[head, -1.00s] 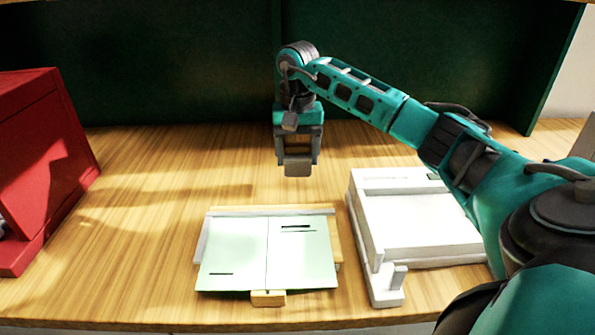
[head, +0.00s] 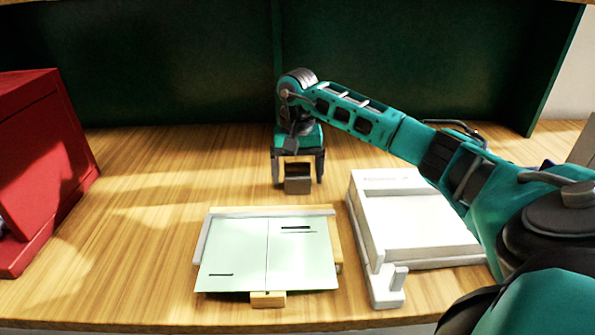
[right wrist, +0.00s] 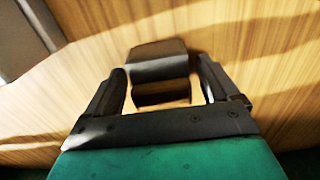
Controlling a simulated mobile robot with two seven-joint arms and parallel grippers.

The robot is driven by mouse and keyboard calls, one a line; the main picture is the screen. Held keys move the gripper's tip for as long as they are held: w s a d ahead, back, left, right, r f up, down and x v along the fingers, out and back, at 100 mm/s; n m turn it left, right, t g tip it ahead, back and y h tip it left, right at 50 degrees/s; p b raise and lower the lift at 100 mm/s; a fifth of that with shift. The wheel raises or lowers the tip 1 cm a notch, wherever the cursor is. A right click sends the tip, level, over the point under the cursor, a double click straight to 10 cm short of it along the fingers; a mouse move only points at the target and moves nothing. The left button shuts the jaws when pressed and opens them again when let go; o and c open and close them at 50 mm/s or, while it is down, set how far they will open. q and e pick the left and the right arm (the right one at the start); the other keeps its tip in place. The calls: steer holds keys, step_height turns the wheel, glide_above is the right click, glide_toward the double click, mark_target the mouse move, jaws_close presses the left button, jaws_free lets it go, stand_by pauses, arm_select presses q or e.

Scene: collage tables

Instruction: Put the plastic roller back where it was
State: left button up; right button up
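The plastic roller (head: 298,186), a small dark grey block-like piece, appears to rest on the wooden table behind the green sheet. It also shows in the right wrist view (right wrist: 157,60), between and slightly beyond the fingertips. My right gripper (head: 298,178) is open above and around it, with a gap between each finger and the roller. In the right wrist view the two fingers (right wrist: 162,85) stand apart on either side of it. The roller's lower part is partly hidden. My left gripper is not in view.
A pale green sheet on a wooden board (head: 268,299) lies at the front. A white box-shaped device (head: 415,225) stands to its right, under my right arm. A red cabinet (head: 45,160) is at the left. A dark green panel (head: 180,60) closes the back. Table left of the roller is clear.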

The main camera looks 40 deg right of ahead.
mark_target(297, 165)
step_height(297, 165, up, 12)
steer(key=shift+r+p, duration=0.2)
steer(key=shift+p, duration=0.2)
stand_by(0.3)
stand_by(0.5)
